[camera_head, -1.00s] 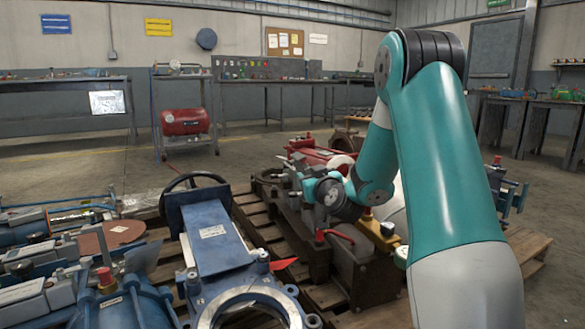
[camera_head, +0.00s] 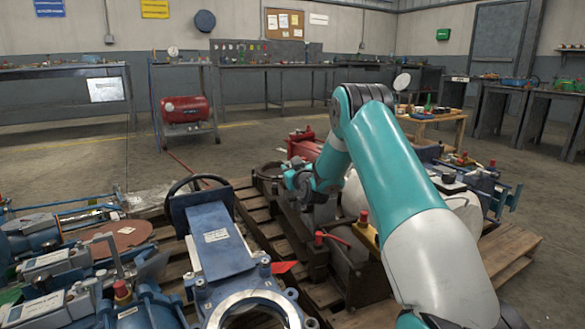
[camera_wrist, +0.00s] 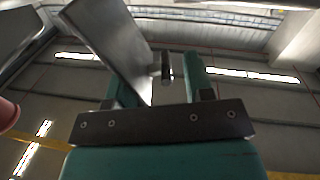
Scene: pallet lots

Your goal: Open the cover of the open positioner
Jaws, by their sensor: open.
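In the wrist view my gripper (camera_wrist: 158,78) is open, with its teal fingers apart. A flat grey metal plate (camera_wrist: 108,45) lies at a slant across the left finger, with a small dark cylinder (camera_wrist: 165,68) at its right, between the fingers. I cannot tell whether the plate touches a finger or whether it is the positioner cover. In the head view my wrist (camera_head: 300,182) is over the middle of the pallet, and the fingers cannot be made out. Grey positioner-like boxes (camera_head: 48,262) sit on the blue valves at left. Which one is the open positioner is unclear.
A blue valve (camera_head: 218,240) with a black handwheel (camera_head: 196,184) stands at front centre. A red-handled valve (camera_head: 333,238) stands close below my arm. Wooden pallets (camera_head: 508,250) lie beneath. A red compressor (camera_head: 187,112) stands behind, with open floor before it.

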